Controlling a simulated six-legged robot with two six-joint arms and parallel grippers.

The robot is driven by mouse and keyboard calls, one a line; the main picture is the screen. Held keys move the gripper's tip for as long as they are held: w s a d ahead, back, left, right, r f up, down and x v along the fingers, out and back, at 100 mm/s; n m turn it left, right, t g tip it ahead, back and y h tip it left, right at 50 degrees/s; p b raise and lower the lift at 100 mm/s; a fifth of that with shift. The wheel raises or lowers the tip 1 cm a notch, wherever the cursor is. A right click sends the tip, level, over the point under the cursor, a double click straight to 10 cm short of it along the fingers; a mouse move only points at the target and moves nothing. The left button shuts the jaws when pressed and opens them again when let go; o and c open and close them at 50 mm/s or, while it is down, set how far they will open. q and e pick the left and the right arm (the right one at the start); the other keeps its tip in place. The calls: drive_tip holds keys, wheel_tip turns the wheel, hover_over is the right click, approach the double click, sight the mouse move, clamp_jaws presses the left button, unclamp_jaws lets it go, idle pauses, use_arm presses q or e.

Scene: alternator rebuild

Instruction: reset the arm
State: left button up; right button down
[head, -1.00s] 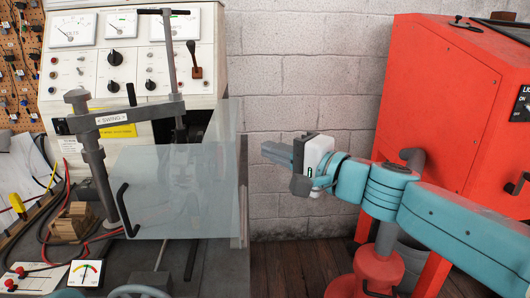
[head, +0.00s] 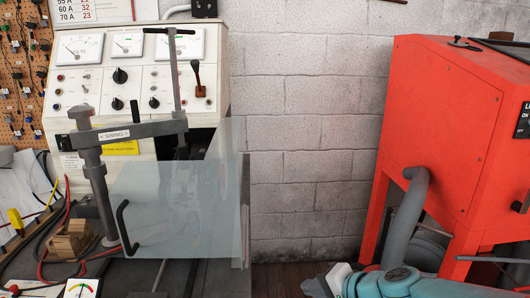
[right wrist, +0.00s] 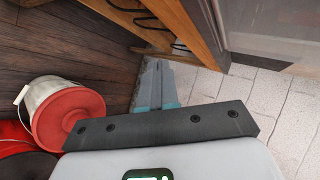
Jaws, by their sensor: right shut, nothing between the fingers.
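My right gripper (head: 314,287) is low at the bottom edge of the head view, partly cut off by the frame, with my teal right arm behind it to the right. In the right wrist view its two grey fingers (right wrist: 156,84) lie together, shut and empty. A grey swing arm (head: 130,132) labelled SWING sits on an upright post on the bench at left, well apart from my gripper. My left gripper is not in view.
A clear guard panel (head: 185,215) with a black handle stands on the bench, before a white meter console (head: 130,75). A red cabinet (head: 455,130) with a grey pipe stands right. A red-lidded bucket (right wrist: 68,108) is on the wooden floor. The block wall between is clear.

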drive_tip(key=s+d+f+n+g+h, duration=0.15)
drive_tip(key=s+f, duration=0.25)
drive_tip(key=f, duration=0.5)
drive_tip(key=s+d+f+n+g+h, duration=0.15)
drive_tip(key=s+f, duration=0.25)
drive_tip(key=f, duration=0.4)
drive_tip(key=s+f+g+h, duration=0.1)
drive_tip(key=s+f+g, duration=0.15)
drive_tip(key=f, duration=0.65)
drive_tip(key=s+a+f+n+g, duration=0.1)
drive_tip(key=s+f+n, duration=0.1)
drive_tip(key=s+f, duration=0.4)
drive_tip(key=s+a+f+n+g, duration=0.1)
drive_tip(key=s+f, duration=0.2)
drive_tip(key=s, duration=0.5)
wheel_tip(320, 180, up, 13)
drive_tip(key=s+p, duration=0.1)
drive_tip(key=p, duration=1.2)
drive_tip(key=shift+s+r+n+y+p, duration=0.2)
drive_tip(key=shift+n+y+p, duration=0.1)
drive_tip(key=shift+n+p, duration=0.1)
drive_tip(key=shift+w+a+f, duration=0.1)
